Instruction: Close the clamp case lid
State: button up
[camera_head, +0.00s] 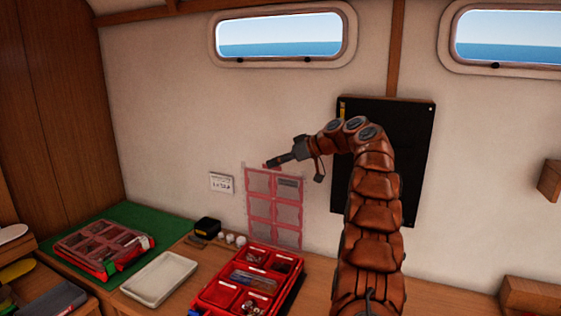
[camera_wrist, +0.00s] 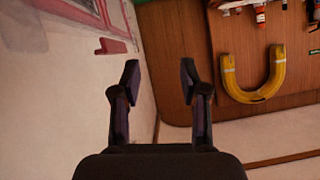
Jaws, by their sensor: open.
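The open red case (camera_head: 232,297) lies on the bench with small parts in its compartments. Its clear, red-framed lid (camera_head: 274,228) stands upright behind it, near the wall. My gripper (camera_head: 270,162) is open and empty beside the lid's top edge; I cannot tell whether it touches. In the wrist view, my two fingers (camera_wrist: 159,78) are spread apart with nothing between them. The lid's red-framed edge (camera_wrist: 85,12) and a red tab (camera_wrist: 116,46) show to the left of the fingers there.
A shut red case (camera_head: 103,248) lies on a green mat (camera_head: 150,221). A white tray (camera_head: 160,278) and a dark box (camera_head: 207,227) stand between the cases. A black board (camera_head: 416,150) hangs behind my arm. A yellow U-shaped thing (camera_wrist: 253,92) shows at right.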

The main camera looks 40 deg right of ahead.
aim_at(280, 166)
jog(key=shift+n+t, duration=0.7)
jog(key=shift+n, duration=0.2)
jog(key=d, duration=0.2)
jog(key=s+d, duration=0.1)
jog(key=d, duration=0.2)
jog(key=s+d, duration=0.1)
jog(key=d, duration=0.1)
jog(key=shift+d+f, duration=0.15)
jog(key=shift+f, duration=0.05)
jog(key=shift+x, duration=3.8)
jog(key=shift+f, duration=0.1)
grip_shut()
